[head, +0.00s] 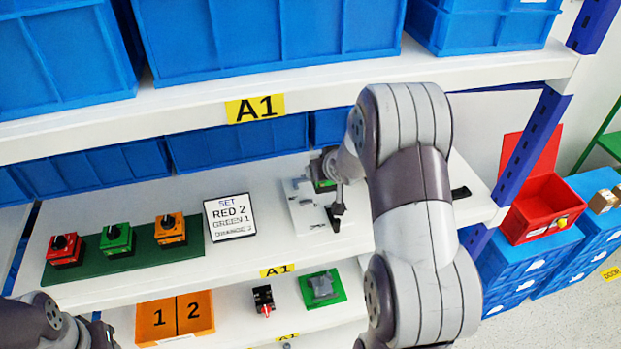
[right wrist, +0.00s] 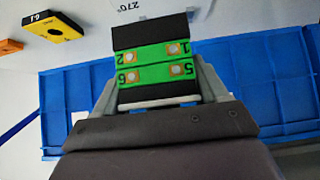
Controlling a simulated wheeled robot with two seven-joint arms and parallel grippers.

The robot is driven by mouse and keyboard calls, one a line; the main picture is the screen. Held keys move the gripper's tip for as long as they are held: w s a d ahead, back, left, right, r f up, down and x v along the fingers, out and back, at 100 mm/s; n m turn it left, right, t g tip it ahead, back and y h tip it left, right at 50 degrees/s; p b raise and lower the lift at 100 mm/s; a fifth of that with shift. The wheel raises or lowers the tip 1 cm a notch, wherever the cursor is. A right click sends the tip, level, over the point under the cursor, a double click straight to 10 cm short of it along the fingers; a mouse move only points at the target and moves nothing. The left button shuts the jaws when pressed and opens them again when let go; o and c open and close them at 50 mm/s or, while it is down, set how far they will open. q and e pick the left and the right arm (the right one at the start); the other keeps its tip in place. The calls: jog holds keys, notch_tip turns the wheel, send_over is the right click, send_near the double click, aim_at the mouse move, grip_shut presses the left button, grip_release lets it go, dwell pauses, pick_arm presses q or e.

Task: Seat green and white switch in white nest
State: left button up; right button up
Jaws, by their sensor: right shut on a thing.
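My right gripper (right wrist: 158,88) is shut on the green and white switch (right wrist: 155,66). In the right wrist view its green face with numbered terminals faces the camera, between a black block and a pale strip. In the head view only a small green part of the switch (head: 322,185) shows beside my right gripper (head: 333,187). The white nest (head: 303,213) stands on the middle shelf at or just below the gripper, partly hidden by it. I cannot tell whether switch and nest touch. Part of my left arm shows at the lower left; its gripper (head: 97,332) is unclear.
A green rail (head: 140,262) holds red, green and orange switches on the left. A sign (head: 230,217) stands between rail and nest. Below are an orange tray (head: 175,317), a small black-and-red switch (head: 263,300) and a green plate with a grey part (head: 322,288). Blue bins stand behind.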

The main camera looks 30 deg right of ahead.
jog(key=w+f, duration=0.1)
jog(key=w, duration=0.1)
jog(key=w+f, duration=0.2)
jog(key=w, duration=0.1)
jog(key=shift+w+a+f, duration=0.15)
jog(key=shift+w, duration=0.2)
jog(key=shift+w+f, duration=0.25)
jog(key=shift+f, duration=0.05)
jog(key=f+p, duration=0.1)
jog(key=f, duration=0.2)
jog(key=shift+s+f, duration=0.15)
jog(key=shift+s, duration=0.05)
jog(key=shift+w+f, duration=0.1)
jog(key=shift+f, duration=0.3)
jog(key=o, duration=1.2)
jog(key=shift+r, duration=0.1)
